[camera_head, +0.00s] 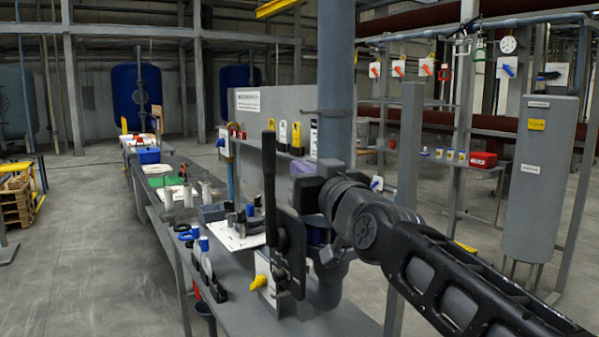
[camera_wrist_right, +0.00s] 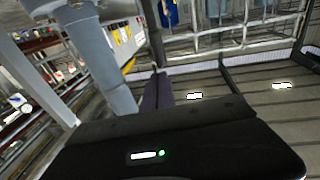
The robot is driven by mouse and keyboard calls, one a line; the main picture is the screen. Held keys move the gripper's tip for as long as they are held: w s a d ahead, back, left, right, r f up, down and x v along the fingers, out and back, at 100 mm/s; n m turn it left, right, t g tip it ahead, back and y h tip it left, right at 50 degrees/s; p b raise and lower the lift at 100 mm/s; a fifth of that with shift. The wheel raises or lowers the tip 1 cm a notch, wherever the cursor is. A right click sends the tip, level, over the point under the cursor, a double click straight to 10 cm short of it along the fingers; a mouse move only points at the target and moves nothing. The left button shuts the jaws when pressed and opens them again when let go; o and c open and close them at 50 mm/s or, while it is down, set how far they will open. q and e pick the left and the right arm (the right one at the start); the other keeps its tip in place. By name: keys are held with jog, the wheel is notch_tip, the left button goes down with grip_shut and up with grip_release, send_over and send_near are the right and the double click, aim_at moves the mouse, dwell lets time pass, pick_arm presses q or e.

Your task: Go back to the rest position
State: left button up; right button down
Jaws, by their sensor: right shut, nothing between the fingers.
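My right arm comes in from the lower right in the head view. Its black gripper (camera_head: 269,150) is held up over the near end of the grey workbench (camera_head: 340,322), in front of the thick grey vertical pipe (camera_head: 335,80). The fingers are shut with nothing between them. In the right wrist view the gripper's dark fingers (camera_wrist_right: 156,90) lie close together beyond the black housing. My left gripper is not in view.
A white sheet (camera_head: 232,238) with small tools lies on the bench, near a yellow-handled valve (camera_head: 258,283). A blue box (camera_head: 147,156) stands farther along. A grey cylindrical tank (camera_head: 540,185) stands at the right.

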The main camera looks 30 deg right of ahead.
jog(key=shift+r, duration=0.1)
dwell(0.3)
